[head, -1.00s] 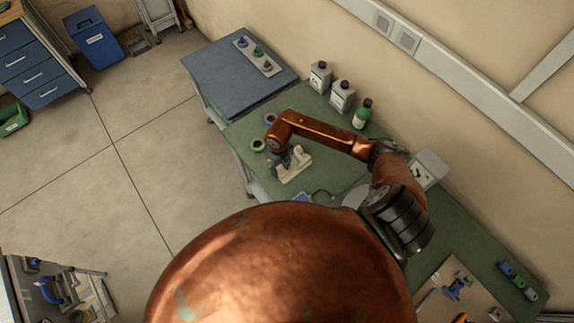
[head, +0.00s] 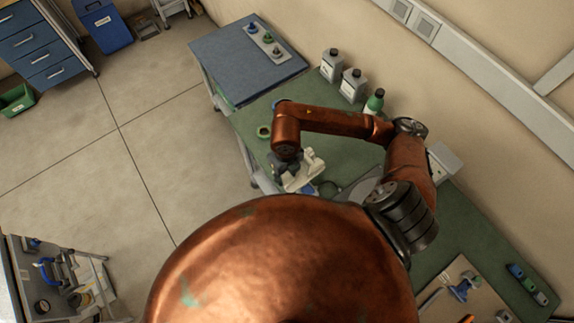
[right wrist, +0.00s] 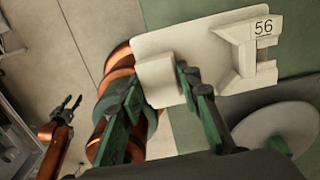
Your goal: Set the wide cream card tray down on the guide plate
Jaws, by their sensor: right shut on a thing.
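The wide cream card tray (right wrist: 220,50) shows in the right wrist view, with "56" on its right end. In the head view the cream tray (head: 303,172) is partly behind my right arm, over the near part of the green bench. My right gripper (right wrist: 165,88) has its green fingers on both sides of a cream block at the tray's near edge, shut on it; it also shows in the head view (head: 291,166). My left gripper (right wrist: 71,103) is at the left of the right wrist view, empty, with its dark fingers apart. I cannot make out the guide plate.
Two grey bottles (head: 352,85) and a green bottle (head: 374,103) stand at the back. A blue-topped table (head: 235,65) adjoins the bench.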

